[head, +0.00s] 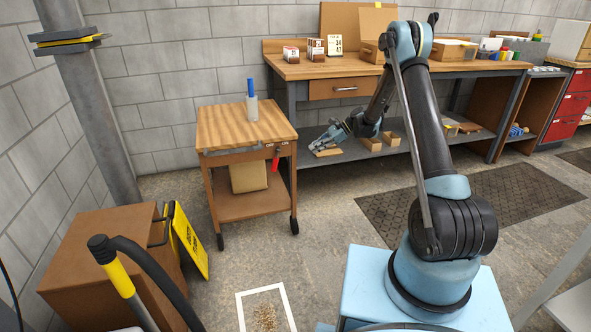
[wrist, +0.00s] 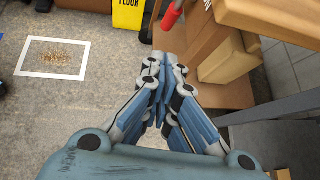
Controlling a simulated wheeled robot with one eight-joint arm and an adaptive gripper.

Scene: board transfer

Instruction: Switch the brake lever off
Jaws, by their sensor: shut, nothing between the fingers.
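The red brake lever (head: 276,160) hangs from the front right edge of the wooden cart (head: 207,130), below small labels too small to read for certain. It tilts slightly. In the wrist view the red lever (wrist: 172,15) shows at the top, just beyond my fingertips and apart from them. My gripper (head: 315,149) is to the right of the cart and the lever in the head view. In the wrist view my gripper (wrist: 164,62) has its fingertips together with nothing held.
A blue-capped bottle (head: 252,104) stands on the cart, and a cardboard box (head: 248,177) sits on its lower shelf. A workbench (head: 320,69) stands behind my arm. A yellow floor sign (head: 188,240) and a white-framed floor patch (head: 242,308) are near the cart.

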